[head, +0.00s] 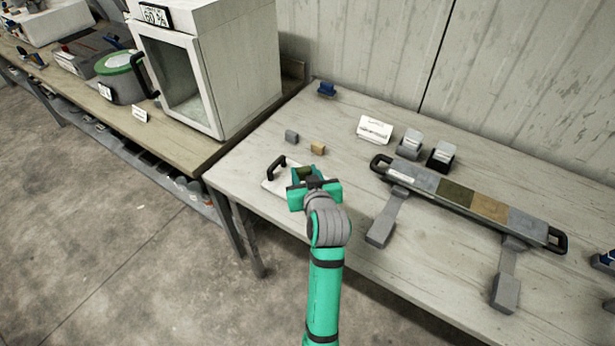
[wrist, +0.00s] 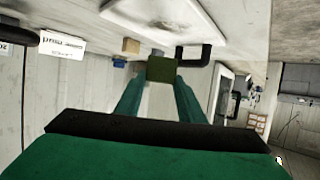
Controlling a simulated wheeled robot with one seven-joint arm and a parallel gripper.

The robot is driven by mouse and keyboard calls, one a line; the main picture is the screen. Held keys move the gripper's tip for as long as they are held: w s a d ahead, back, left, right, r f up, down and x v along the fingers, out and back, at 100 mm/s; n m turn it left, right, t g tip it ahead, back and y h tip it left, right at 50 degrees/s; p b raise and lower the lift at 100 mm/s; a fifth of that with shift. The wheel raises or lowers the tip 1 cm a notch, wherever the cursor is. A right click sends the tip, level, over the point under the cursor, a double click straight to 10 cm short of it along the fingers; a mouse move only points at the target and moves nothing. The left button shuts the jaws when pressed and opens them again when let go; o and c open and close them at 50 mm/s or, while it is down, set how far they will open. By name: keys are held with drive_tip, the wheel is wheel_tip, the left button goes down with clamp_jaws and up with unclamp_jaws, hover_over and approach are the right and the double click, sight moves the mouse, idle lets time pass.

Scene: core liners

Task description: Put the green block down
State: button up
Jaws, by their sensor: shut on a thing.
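The green block (wrist: 162,70) is dark olive green and sits between the two fingertips of my gripper (wrist: 161,82) in the wrist view. My gripper is shut on it. In the head view my gripper (head: 305,174) is over the left front part of the table, and the block (head: 304,170) shows partly between the fingers. A white board (head: 270,186) with a black handle (head: 276,167) lies beside and partly under my gripper. I cannot tell whether the block touches anything below.
A grey block (head: 291,136) and a tan block (head: 318,148) lie behind my gripper. A long rack (head: 430,183) with coloured sections stands at the right. A white card (head: 375,129) and two grey-and-black items (head: 441,156) stand behind it. A white box oven (head: 190,80) is at the left.

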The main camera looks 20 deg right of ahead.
drive_tip(key=shift+w+d+f, duration=0.35)
drive_tip(key=shift+f, duration=0.2)
drive_tip(key=f, duration=0.3)
drive_tip(key=shift+w+d, duration=0.3)
drive_tip(key=shift+w, duration=0.05)
drive_tip(key=shift+s+a+f, duration=0.1)
drive_tip(key=shift+f, duration=0.35)
drive_tip(key=shift+f, duration=0.1)
drive_tip(key=o, duration=1)
